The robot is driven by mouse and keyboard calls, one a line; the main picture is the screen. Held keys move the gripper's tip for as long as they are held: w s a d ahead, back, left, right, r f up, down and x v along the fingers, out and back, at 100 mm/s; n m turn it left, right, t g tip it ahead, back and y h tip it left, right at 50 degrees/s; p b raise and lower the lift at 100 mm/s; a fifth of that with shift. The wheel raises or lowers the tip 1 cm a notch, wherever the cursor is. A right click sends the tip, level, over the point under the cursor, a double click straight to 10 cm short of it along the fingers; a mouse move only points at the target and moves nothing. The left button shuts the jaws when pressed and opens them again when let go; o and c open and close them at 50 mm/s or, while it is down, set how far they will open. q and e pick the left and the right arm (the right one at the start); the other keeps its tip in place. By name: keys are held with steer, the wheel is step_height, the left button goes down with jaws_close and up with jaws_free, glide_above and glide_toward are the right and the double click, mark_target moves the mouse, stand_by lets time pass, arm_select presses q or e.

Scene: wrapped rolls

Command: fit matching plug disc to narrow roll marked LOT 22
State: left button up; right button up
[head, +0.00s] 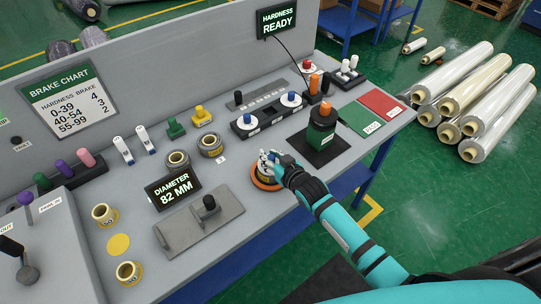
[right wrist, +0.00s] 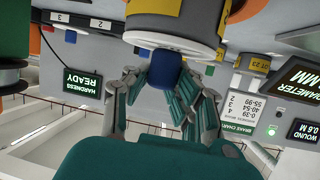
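My right gripper (head: 272,163) is over a small roll on an orange disc (head: 264,184) near the table's front edge. In the right wrist view its fingers close from both sides on the blue knob (right wrist: 165,66) of a plug at the roll's end. That roll (right wrist: 185,15) is grey with a yellow label; its lot number is not readable. Two grey rolls stand near the diameter display, one left (head: 177,161) and one right (head: 211,146). My left gripper is out of view.
A rack (head: 268,115) holds white discs with blue knobs. A grey fixture (head: 185,228) and the diameter display (head: 172,189), reading 82 MM, lie left. Two yellow rolls (head: 104,215) (head: 129,272) stand further left.

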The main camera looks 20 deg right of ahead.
steer(key=o, duration=0.5)
steer(key=v, duration=1.2)
steer(key=shift+a, duration=0.1)
